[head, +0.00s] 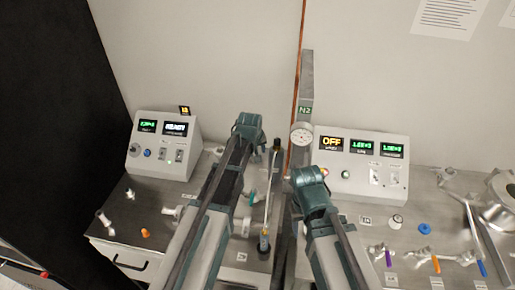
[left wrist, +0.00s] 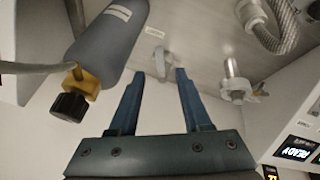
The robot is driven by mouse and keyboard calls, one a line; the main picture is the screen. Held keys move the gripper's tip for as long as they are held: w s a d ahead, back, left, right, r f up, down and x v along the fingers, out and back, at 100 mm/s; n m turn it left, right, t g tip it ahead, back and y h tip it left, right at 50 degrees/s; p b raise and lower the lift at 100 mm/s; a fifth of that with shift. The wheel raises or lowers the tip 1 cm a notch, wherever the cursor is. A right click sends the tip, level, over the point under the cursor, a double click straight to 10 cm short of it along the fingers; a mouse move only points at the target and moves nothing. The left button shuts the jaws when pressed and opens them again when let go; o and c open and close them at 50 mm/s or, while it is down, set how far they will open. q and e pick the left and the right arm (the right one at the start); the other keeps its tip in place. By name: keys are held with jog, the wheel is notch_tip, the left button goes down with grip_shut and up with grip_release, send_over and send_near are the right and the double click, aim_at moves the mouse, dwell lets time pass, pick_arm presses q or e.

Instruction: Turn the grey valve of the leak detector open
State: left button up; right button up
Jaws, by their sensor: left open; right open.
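The leak detector box (head: 165,146) stands at the left of the bench, with lit displays. Its READY display (left wrist: 298,148) shows at the lower right of the left wrist view. A small pale grey handle (left wrist: 160,62), which may be the grey valve, appears beyond and between the fingertips of my left gripper (left wrist: 166,74). That gripper is open, with nothing between its fingers. In the head view my left arm hides much of the bench beside the box. My right gripper (head: 310,183) is over the middle of the bench; its fingers are hard to make out there.
A grey cylinder (left wrist: 108,38) with a brass fitting and black knob (left wrist: 70,106) is left of my left fingers. A metal fitting (left wrist: 233,82) and a braided hose (left wrist: 278,30) are to the right. The OFF display box (head: 360,160) and coloured-handled valves (head: 435,262) are on the right.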

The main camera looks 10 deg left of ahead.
pick_arm(q)
jog(key=p+v, duration=0.5)
jog(key=v, duration=0.2)
jog(key=shift+r, duration=0.2)
jog(key=shift+a+f+n, duration=0.1)
jog(key=shift+a+n, duration=0.05)
jog(key=shift+n, duration=0.15)
jog(key=c, duration=0.3)
jog(key=a+n, duration=0.1)
jog(key=n, duration=0.1)
jog(key=w+a+f+n+g+h, duration=0.1)
jog(key=n, duration=0.1)
jog(key=w+a+n+h, duration=0.1)
jog(key=n, duration=0.2)
jog(key=shift+a+f, duration=0.2)
jog(key=shift+a, duration=0.15)
grip_shut()
jog(key=shift+w+a+r+n+g+h+b, duration=0.25)
jog(key=shift+a+n+h, duration=0.5)
jog(key=shift+n, duration=0.9)
jog(key=shift+w+a+r+n+g+h+b, duration=0.1)
jog(key=shift+w+a+n+g+h+b, duration=0.15)
jog(key=shift+a+n+h, duration=1)
jog(key=shift+w+a+r+n+g+b, duration=0.25)
jog(key=shift+a+n, duration=0.25)
jog(key=shift+n, duration=1.6)
